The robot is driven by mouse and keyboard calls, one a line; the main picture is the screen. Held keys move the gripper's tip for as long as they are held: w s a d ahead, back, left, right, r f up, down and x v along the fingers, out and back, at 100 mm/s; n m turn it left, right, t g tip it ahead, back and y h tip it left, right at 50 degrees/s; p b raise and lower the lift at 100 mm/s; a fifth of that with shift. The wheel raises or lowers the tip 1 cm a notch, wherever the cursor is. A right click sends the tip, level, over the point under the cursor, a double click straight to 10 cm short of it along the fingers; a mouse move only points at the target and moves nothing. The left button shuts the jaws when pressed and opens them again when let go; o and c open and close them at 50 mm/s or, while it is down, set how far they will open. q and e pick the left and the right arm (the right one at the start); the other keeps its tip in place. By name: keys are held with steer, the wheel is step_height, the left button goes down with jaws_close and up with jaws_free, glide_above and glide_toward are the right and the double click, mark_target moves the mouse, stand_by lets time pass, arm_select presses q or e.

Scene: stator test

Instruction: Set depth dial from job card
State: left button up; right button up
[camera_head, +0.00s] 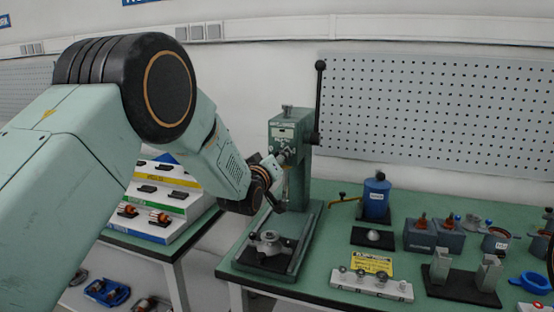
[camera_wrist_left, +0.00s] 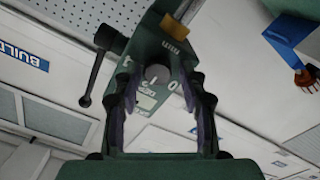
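The green arbor press (camera_head: 290,165) stands on the left part of the green bench, its long black lever raised. My left arm reaches in from the left, and my left gripper (camera_head: 279,162) is at the front of the press head. In the left wrist view, my left gripper (camera_wrist_left: 160,90) is open, its dark fingers on either side of a round grey dial (camera_wrist_left: 157,74) with a white mark. A white 0 shows beside the dial. I cannot tell whether the fingers touch it. A yellow card (camera_head: 371,264) stands on the bench; its text is too small to read. My right gripper is out of view.
A white block with several knobs (camera_head: 372,285), a blue canister (camera_head: 376,197), blue-grey boxes (camera_head: 433,236) and a dark fixture (camera_head: 462,286) crowd the bench right of the press. A shelf of parts (camera_head: 165,199) stands at left. The press lever (camera_wrist_left: 93,72) shows in the wrist view.

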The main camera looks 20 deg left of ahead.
arm_select(q)
steer(key=shift+s+d+r, duration=0.1)
steer(key=shift+d, duration=0.2)
steer(key=c, duration=0.3)
steer(key=shift+a, duration=0.25)
steer(key=shift+c, duration=1.4)
steer(key=shift+d, duration=0.15)
jaws_close()
steer(key=shift+r+m, duration=0.1)
steer(key=shift+m, duration=0.3)
steer(key=m, duration=1.1)
steer(key=shift+r, duration=0.15)
steer(key=o, duration=0.5)
jaws_free()
steer(key=o, duration=0.4)
steer(key=shift+f, duration=0.2)
steer(key=shift+c, duration=0.2)
